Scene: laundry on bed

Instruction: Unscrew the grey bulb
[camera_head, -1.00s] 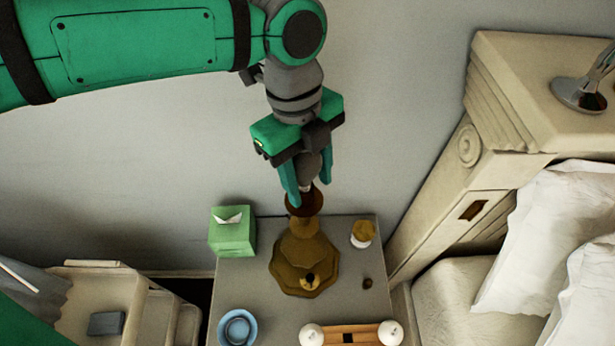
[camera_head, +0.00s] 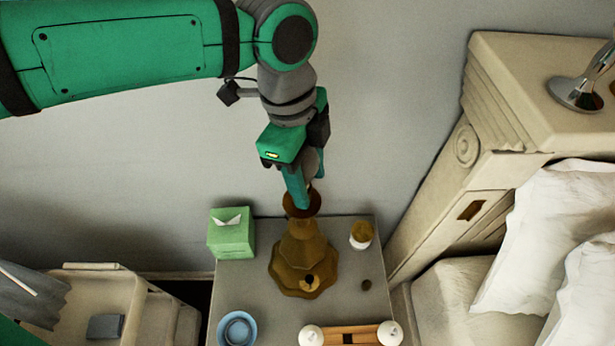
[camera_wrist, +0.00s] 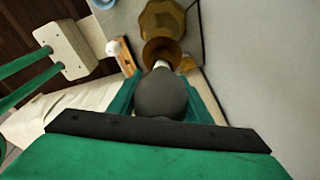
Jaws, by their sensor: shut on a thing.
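The grey bulb (camera_wrist: 162,96) shows large in the wrist view, with its pale base in the socket of a brass lamp (camera_wrist: 163,20). In the head view the bulb is mostly hidden behind my fingers. The lamp (camera_head: 302,262) stands upright on the grey nightstand (camera_head: 235,290), with a round brown collar (camera_head: 301,203) at its top. My gripper (camera_head: 308,200) points down over the lamp and is shut on the bulb, a finger on either side of it. I cannot tell whether the bulb's thread is loose.
A green tissue box (camera_head: 231,235) stands left of the lamp. A brown-and-white jar (camera_head: 361,236) is at its right. A blue bowl (camera_head: 238,329) and a wooden holder with two white bulbs (camera_head: 349,335) are in front. The bed headboard (camera_head: 500,110) rises at the right.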

